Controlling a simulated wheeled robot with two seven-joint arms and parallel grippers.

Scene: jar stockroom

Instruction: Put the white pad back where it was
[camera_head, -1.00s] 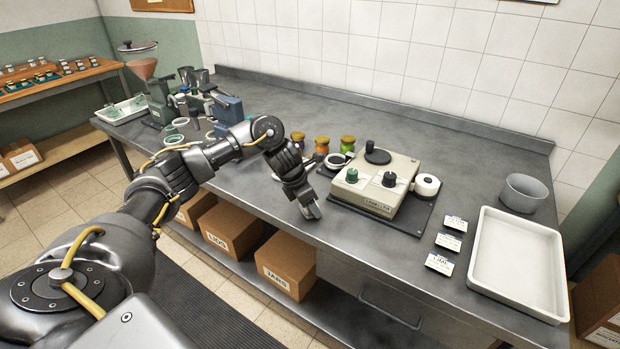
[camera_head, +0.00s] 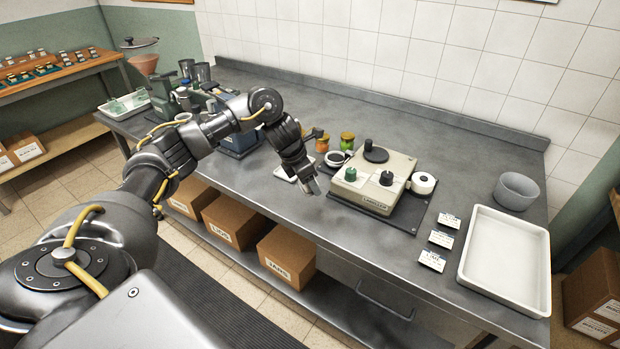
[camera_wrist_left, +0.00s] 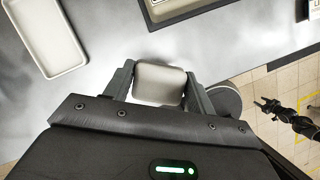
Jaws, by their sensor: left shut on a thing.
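The white pad (camera_wrist_left: 158,83) is a small rounded block between the two fingers of my left gripper (camera_wrist_left: 158,95) in the left wrist view. That gripper is shut on it. In the head view, my left gripper (camera_head: 312,190) is near the bench's front edge, left of the cream machine (camera_head: 372,183); the pad is hard to make out there. My right gripper (camera_wrist_left: 264,105) shows small and far off at the right of the wrist view; its jaws are too small to judge.
A shallow white dish (camera_wrist_left: 42,38) lies on the bench, left of the gripper. Jars with orange and green contents (camera_head: 347,140) stand behind. Three label cards (camera_head: 441,238), a large white tray (camera_head: 507,262) and a grey bowl (camera_head: 516,191) are at the right.

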